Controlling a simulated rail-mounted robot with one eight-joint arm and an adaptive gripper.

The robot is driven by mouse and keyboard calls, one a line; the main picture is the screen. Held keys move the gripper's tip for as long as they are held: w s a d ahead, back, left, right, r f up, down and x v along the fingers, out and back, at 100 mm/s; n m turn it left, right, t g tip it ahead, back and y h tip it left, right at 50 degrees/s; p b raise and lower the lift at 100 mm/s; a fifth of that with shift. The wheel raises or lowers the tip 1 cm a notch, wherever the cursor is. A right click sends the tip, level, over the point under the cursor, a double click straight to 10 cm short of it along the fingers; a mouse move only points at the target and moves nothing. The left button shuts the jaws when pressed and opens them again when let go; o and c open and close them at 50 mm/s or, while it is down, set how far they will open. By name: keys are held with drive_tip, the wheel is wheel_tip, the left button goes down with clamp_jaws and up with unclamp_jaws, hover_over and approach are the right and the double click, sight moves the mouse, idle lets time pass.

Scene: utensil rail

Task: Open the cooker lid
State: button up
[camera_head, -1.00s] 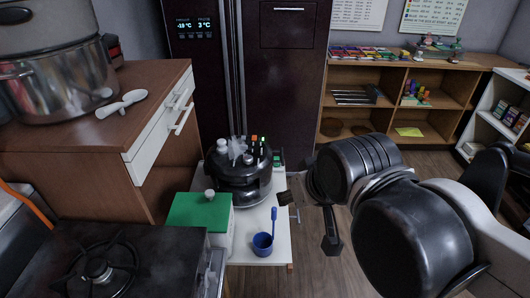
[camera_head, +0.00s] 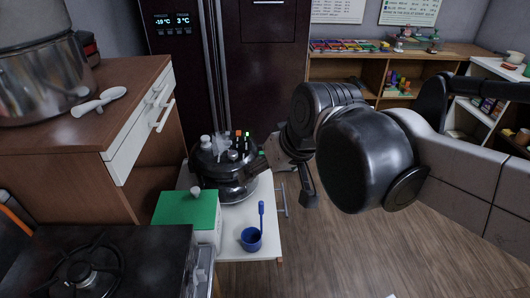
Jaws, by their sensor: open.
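A round dark cooker (camera_head: 232,188) stands on a small white table (camera_head: 262,218) in front of the fridge. Its black lid (camera_head: 208,163) sits on top, with a pale knob-like part, a translucent shape and small coloured lights or buttons on it. My gripper (camera_head: 283,182) is open and empty, just right of the cooker. One dark finger is close to the lid's right edge; I cannot tell whether it touches. The other finger hangs lower and further right, over the floor side of the table.
A green-topped white box (camera_head: 187,211) and a blue cup (camera_head: 251,240) with a blue utensil stand in front of the cooker. A gas stove (camera_head: 135,250) is at lower left. A large steel pot (camera_head: 30,85) and white spoon (camera_head: 99,101) sit on the wooden counter. Floor at right is clear.

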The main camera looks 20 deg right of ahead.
drive_tip(key=shift+o, duration=1.4)
drive_tip(key=w+n+y+b, duration=0.1)
drive_tip(key=w+y, duration=0.1)
drive_tip(key=w, duration=0.6)
drive_tip(key=shift+g, duration=0.4)
drive_tip(key=w+d+f+n+y+b, duration=0.1)
drive_tip(key=w+d+f+y+b, duration=0.15)
drive_tip(key=w, duration=0.45)
drive_tip(key=w+d+f+n+y+b, duration=0.1)
drive_tip(key=w+d+f+n+y, duration=0.15)
drive_tip(key=w, duration=0.45)
drive_tip(key=w+d+f+n+y+b, duration=0.1)
drive_tip(key=w+d+f+y, duration=0.1)
drive_tip(key=w+d, duration=0.35)
drive_tip(key=w+d+f+n+y+b, duration=0.2)
drive_tip(key=w+d+f+n+y, duration=0.15)
drive_tip(key=d+f, duration=0.6)
drive_tip(key=w+d+f+n+y+b, duration=0.25)
drive_tip(key=d+f+n, duration=0.25)
drive_tip(key=d+f, duration=0.45)
drive_tip(key=shift+t+y, duration=0.3)
drive_tip(key=shift+y, duration=0.1)
drive_tip(key=b+x, duration=0.1)
drive_tip(key=x, duration=0.6)
drive_tip(key=b+x, duration=0.2)
drive_tip(key=x, duration=0.5)
drive_tip(key=shift+s+a+f, duration=0.1)
drive_tip(key=shift+a+f, duration=0.15)
drive_tip(key=shift+a, duration=0.1)
drive_tip(key=shift+c, duration=0.4)
